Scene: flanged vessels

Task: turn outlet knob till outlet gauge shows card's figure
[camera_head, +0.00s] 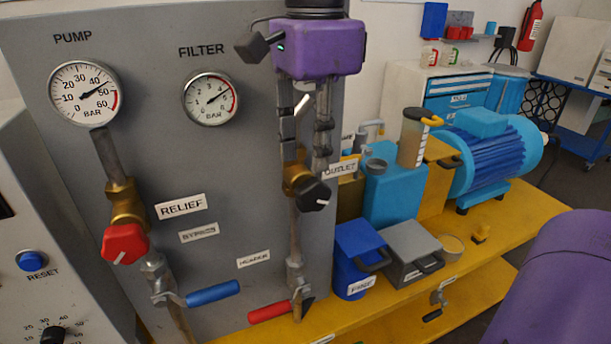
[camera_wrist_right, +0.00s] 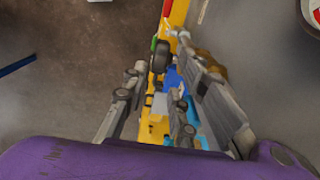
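The black outlet knob (camera_head: 312,195) sits on a brass valve beside the "OUTLET" label (camera_head: 341,168); its white mark points right. My right gripper (camera_head: 306,160), with a purple body, hangs above it with fingers pointing down. Its fingers are apart, the tips just above the knob; contact cannot be told. In the right wrist view the fingers (camera_wrist_right: 160,60) are spread, with a dark round knob (camera_wrist_right: 161,56) showing between the tips. No outlet gauge or card can be made out in the head view; the gripper hides part of the panel. My left gripper is not in view.
The pump gauge (camera_head: 84,93) reads about 45, the filter gauge (camera_head: 211,98) about 5. A red relief knob (camera_head: 125,244), blue lever (camera_head: 212,293) and red lever (camera_head: 270,312) stick out from the panel. Blue and grey bins (camera_head: 411,250) stand on the yellow bench (camera_head: 490,245) at right.

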